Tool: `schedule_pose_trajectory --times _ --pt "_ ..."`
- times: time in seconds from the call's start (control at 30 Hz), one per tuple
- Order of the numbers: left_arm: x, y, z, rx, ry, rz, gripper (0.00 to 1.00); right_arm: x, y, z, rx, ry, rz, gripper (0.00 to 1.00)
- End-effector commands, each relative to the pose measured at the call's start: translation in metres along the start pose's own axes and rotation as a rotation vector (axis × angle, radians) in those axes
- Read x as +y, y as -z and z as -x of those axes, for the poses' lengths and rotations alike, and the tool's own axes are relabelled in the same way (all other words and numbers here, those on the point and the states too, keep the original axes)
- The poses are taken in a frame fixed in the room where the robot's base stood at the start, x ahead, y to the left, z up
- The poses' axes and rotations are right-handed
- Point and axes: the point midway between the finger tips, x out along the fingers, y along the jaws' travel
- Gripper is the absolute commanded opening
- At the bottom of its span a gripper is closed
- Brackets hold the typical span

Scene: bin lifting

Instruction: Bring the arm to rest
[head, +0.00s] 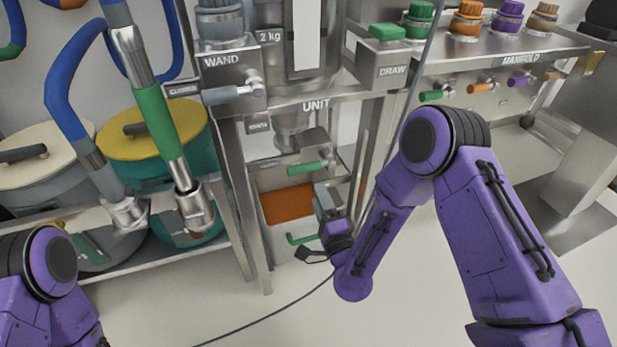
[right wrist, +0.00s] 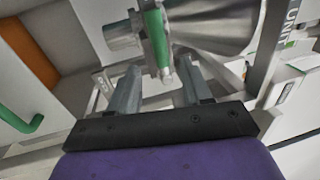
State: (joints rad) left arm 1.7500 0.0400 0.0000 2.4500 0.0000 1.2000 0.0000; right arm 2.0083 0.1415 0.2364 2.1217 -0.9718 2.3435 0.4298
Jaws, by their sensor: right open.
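My right arm reaches in from the right. Its gripper (head: 324,193) is at the front of the steel frame marked UNIT, just below a green valve handle (head: 304,168). In the right wrist view the two grey fingers (right wrist: 158,78) stand apart with nothing held. The green handle (right wrist: 156,38) shows in line with the gap between them, beside a metal funnel (right wrist: 213,22); I cannot tell how far it is from the fingertips. Of my left arm only purple links show at the lower left; its gripper is out of view.
A lower green handle (head: 303,238) and an orange-brown panel (head: 288,204) sit close to the right gripper. A teal drum with a yellow lid (head: 175,143) and a hanging wand (head: 158,122) stand left. A cable (head: 262,320) crosses the front; the floor there looks clear.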

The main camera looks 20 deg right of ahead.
Motion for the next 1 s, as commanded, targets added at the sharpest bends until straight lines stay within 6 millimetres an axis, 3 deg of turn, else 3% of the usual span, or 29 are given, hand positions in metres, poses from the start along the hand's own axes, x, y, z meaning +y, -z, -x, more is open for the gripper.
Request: schedule_pose_trajectory --times 0.2,0.27,0.3,0.37,0.43,0.5,0.6,0.73,0.9,1.0 --pt "0.000 0.000 0.000 0.000 0.000 0.000 0.43 0.005 -0.006 0.000 -0.031 -0.026 0.077 0.49" --pt "0.000 0.000 0.000 0.000 0.000 0.000 0.43 0.020 -0.009 0.007 -0.063 -0.103 0.199 0.49" --pt "0.000 0.000 0.000 0.000 0.000 0.000 0.43 0.037 -0.007 0.018 -0.091 -0.195 0.320 0.49" --pt "0.000 0.000 0.000 0.000 0.000 0.000 0.43 0.076 0.002 0.051 -0.153 -0.393 0.521 0.49" --pt "0.000 0.000 0.000 0.000 0.000 0.000 0.43 0.115 0.019 0.099 -0.233 -0.619 0.697 0.49" --pt "0.000 0.000 0.000 0.000 0.000 0.000 0.43 0.141 0.036 0.145 -0.305 -0.808 0.812 0.49" --pt "0.000 0.000 0.000 0.000 0.000 0.000 0.43 0.163 0.058 0.205 -0.393 -1.033 0.914 0.49" --pt "0.000 0.000 0.000 0.000 0.000 0.000 0.43 0.172 0.084 0.274 -0.473 -1.269 0.983 0.49" --pt "0.000 0.000 0.000 0.000 0.000 0.000 0.43 0.168 0.115 0.355 -0.523 -1.506 1.033 0.49" --pt "-0.004 0.017 0.042 0.000 0.000 0.000 0.43 0.125 0.112 0.344 -0.522 -1.499 1.029 0.49"
